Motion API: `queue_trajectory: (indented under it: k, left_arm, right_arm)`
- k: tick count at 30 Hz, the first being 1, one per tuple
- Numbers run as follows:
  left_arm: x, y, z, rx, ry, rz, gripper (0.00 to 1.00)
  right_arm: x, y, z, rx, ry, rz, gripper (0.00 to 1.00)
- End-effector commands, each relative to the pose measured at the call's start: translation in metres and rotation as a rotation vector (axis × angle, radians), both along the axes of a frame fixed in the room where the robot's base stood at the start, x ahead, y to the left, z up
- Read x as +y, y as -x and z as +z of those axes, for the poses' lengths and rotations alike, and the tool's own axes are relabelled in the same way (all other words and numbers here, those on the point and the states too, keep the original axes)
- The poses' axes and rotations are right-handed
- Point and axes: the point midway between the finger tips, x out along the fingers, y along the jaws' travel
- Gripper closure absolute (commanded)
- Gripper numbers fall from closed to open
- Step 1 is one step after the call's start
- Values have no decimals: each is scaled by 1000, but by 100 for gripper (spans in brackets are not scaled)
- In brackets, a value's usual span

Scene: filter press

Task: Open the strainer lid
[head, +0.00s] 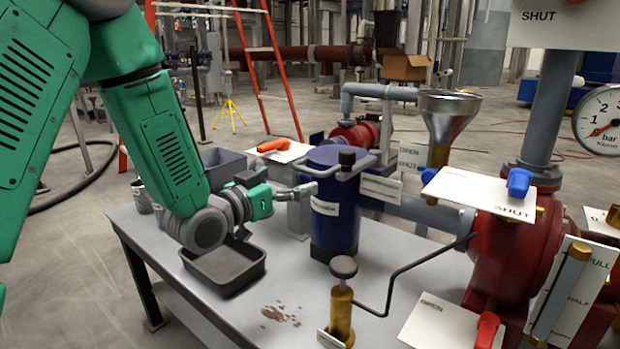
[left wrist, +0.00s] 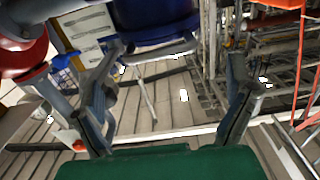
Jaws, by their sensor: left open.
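The strainer is a dark blue cylinder (head: 334,215) with a white label, standing upright on the grey table. Its blue lid (head: 325,157) is on top, with a grey bar handle (head: 340,172) and a dark knob (head: 347,157); the lid looks closed. My left gripper (head: 292,190) is open and empty, just left of the strainer, below the lid's height. In the left wrist view, the open fingers (left wrist: 178,62) frame a gap, with the blue strainer body (left wrist: 155,18) and a grey curved bar (left wrist: 165,50) beyond. Contact cannot be told. My right gripper is not in view.
A grey tray (head: 225,268) lies below my left wrist. A brass post with a dark knob (head: 342,300) stands at the front. A metal funnel (head: 446,112), red pump body (head: 510,250) and white signs crowd the right. A brown spill (head: 280,314) marks the table.

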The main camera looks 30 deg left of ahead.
Motion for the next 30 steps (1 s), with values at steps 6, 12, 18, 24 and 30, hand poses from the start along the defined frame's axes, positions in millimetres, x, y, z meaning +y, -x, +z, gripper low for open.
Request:
queue_trajectory:
  k: [6, 12, 18, 24, 30]
  left_arm:
    - [-11, -41, 2, -2, -8, -3, 3]
    - [-17, -61, 4, 0, -11, -3, 3]
    - [-11, -65, 2, 0, -4, -3, 3]
    - [-9, -65, 1, 1, -2, -2, 21]
    - [-10, -65, 2, 1, -6, 4, 68]
  right_arm:
    - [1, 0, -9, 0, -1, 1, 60]
    - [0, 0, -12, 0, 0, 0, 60]
    - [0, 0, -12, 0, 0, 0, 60]
    - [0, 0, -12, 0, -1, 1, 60]
    - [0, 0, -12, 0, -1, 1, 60]
